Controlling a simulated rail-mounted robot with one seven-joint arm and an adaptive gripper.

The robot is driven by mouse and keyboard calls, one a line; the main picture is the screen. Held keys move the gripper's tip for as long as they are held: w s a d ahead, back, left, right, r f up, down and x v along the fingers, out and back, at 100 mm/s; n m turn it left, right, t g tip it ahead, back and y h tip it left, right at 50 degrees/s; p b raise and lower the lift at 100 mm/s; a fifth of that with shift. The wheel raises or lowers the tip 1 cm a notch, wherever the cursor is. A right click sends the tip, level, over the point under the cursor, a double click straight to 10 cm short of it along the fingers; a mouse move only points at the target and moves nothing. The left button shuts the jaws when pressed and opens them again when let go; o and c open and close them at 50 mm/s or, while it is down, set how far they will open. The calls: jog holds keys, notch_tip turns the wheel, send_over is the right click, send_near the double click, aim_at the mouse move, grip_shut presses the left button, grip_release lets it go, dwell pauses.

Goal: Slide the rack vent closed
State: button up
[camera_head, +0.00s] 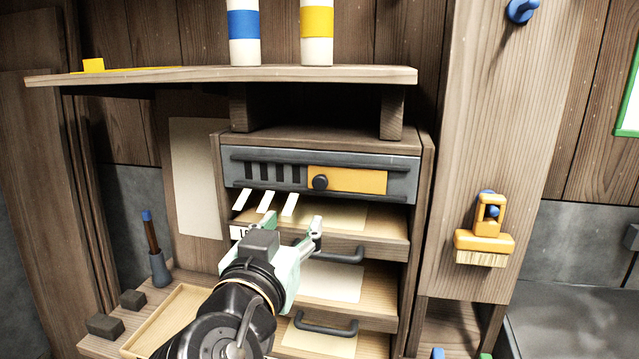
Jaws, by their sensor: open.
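The rack vent (233,172) is a grey panel across the top of the wooden rack, with several dark slots showing at its left. Its yellow slider plate (355,181) covers the right part, and a round black knob (320,182) sits near the plate's left end. My gripper (292,220) is open and empty. In the picture it is below the knob, in front of the upper shelf, with its fingers pointing up toward the vent. Its fingers appear apart from the knob; the exact depth gap is unclear.
White slanted strips (267,201) show below the slots. Shelves with dark handles (327,325) lie below. A wooden shelf (370,76) with two banded white cylinders (244,32) overhangs the rack. A yellow brush (485,243) hangs on the right post.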

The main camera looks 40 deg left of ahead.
aim_at(319, 183)
jog(key=p+x, duration=0.3)
jog(key=x, duration=1.4)
jog(key=shift+d+p, duration=0.1)
jog(key=shift+p, duration=0.2)
grip_shut()
